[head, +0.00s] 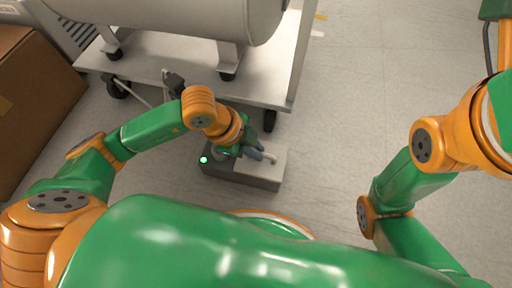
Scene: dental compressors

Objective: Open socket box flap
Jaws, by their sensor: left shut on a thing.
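The socket box (240,181) is a low grey box on the floor in front of me, with a paler top and a small glowing green light at its left end. My left gripper (258,154) is over the top of the box and shut on a part of it, likely the flap (281,160). The wrist and fingers hide much of the box's top, so I cannot tell how far the flap is raised. My right arm is at the right; its gripper is outside the picture.
A white wheeled cart (190,78) carrying a large pale tank (190,14) stands just behind the box, with black casters. A brown cardboard box (38,100) is at the far left. The floor (345,110) to the right is clear.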

